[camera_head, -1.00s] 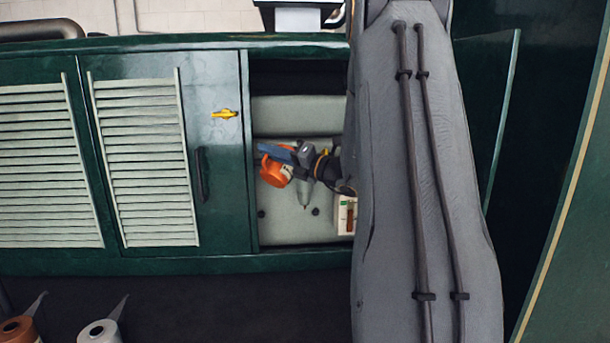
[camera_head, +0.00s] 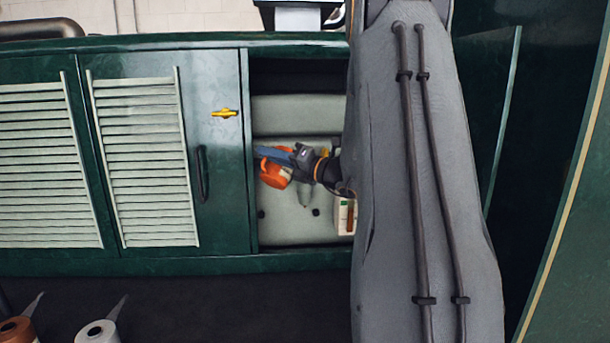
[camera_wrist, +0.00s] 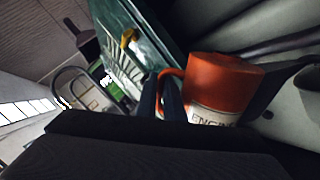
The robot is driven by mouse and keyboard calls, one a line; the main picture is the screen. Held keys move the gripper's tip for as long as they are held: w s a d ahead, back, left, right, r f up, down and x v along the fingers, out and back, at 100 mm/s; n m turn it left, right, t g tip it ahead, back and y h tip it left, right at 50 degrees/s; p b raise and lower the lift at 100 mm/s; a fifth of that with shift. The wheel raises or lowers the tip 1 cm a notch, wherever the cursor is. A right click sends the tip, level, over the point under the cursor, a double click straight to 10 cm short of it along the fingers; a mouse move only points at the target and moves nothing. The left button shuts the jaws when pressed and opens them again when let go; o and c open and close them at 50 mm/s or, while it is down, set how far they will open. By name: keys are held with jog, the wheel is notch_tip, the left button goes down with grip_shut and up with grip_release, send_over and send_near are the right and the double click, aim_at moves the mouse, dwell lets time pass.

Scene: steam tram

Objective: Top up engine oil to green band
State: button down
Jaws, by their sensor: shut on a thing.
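An orange oil can (camera_head: 274,178), marked "ENGINE" on a pale label, is inside the open cabinet bay. It also shows in the wrist view (camera_wrist: 222,82). My gripper (camera_head: 282,157) is shut on the can at its handle side. A pale grey cone, seemingly its spout (camera_head: 305,198), points downward below my gripper. The sight gauge (camera_head: 346,216) stands at the lower right of the bay, with a small green mark and a brown column. My arm partly hides its right side. I cannot see where the spout's tip ends or any oil flow.
The louvred green cabinet door (camera_head: 221,160), with a yellow latch (camera_head: 225,113), borders the bay on the left. My arm covers the bay's right side. A copper-coloured can (camera_head: 17,330) and a white can (camera_head: 98,332) stand at the lower left.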

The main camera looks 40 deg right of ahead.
dwell(0.4)
jog(key=shift+w+d+r+m+p, duration=0.1)
jog(key=shift+d+r+m+p, duration=0.15)
jog(key=shift+r, duration=0.15)
jog(key=shift+w+d+r+m+p, duration=0.15)
jog(key=shift+r+m, duration=0.1)
jog(key=shift+r, duration=0.15)
jog(key=shift+s, duration=0.1)
jog(key=shift+f, duration=0.1)
dwell(0.4)
jog(key=shift+a+f+n+b, duration=0.25)
jog(key=shift+f+n+b, duration=0.05)
jog(key=shift+f+b, duration=0.1)
jog(key=shift+s, duration=0.1)
dwell(0.7)
jog(key=shift+a+f+n+b, duration=0.2)
jog(key=shift+f+n+b, duration=0.15)
jog(key=shift+b, duration=0.1)
